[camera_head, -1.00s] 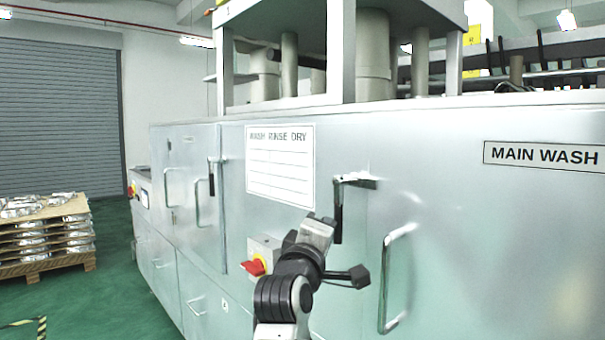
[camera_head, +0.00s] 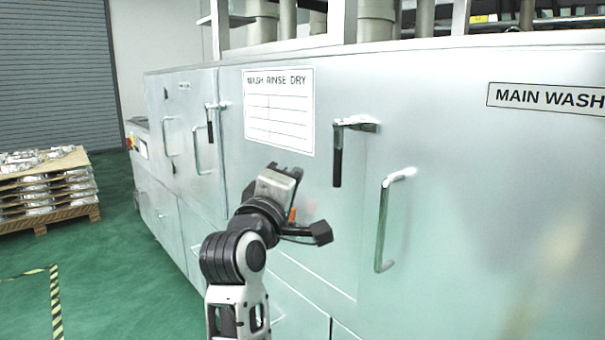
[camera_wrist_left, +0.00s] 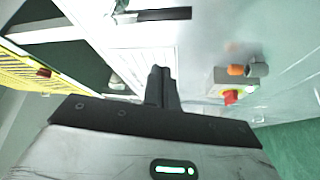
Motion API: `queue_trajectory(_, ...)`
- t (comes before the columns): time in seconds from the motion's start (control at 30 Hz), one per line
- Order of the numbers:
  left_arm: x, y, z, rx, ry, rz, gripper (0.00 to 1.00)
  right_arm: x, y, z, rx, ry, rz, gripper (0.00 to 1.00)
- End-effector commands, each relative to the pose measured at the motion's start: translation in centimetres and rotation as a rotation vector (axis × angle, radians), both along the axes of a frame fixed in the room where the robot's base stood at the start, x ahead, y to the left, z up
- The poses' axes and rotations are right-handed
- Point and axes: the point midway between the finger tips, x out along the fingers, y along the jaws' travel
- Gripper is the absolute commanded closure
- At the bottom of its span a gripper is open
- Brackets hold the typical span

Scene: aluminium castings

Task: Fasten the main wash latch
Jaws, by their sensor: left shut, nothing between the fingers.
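The main wash latch (camera_head: 338,150) is a chrome lever with a black grip, on the door seam left of the MAIN WASH label (camera_head: 548,97). Its grip hangs straight down. In the left wrist view its black grip (camera_wrist_left: 165,14) shows at the top edge. My left gripper (camera_head: 284,170) is left of the latch and slightly lower, apart from it, in front of the machine panel. Its fingers (camera_wrist_left: 161,72) are shut and empty, overlapping the white sheet in the wrist view. My right gripper is out of view.
A chrome door handle (camera_head: 381,225) stands out right of the latch. A second latch (camera_head: 210,122) and handle are farther left. The WASH RINSE DRY sheet (camera_head: 279,110) is above my gripper. A red knob (camera_wrist_left: 231,97) juts from a control box. A loaded pallet (camera_head: 45,190) stands far left.

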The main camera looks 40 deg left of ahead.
Motion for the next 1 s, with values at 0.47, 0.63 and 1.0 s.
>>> queue_trajectory(0.47, -2.4, -1.0, 0.0, 0.001, 0.002, 0.0, 1.0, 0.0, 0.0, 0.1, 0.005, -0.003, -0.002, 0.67)
queue_trajectory(0.63, -2.4, -1.0, 0.0, 0.001, 0.001, 0.0, 1.0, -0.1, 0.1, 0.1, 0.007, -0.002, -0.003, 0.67)
queue_trajectory(1.0, -2.4, -1.0, 0.0, 0.001, 0.0, 0.0, 1.0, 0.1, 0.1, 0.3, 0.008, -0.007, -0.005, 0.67)
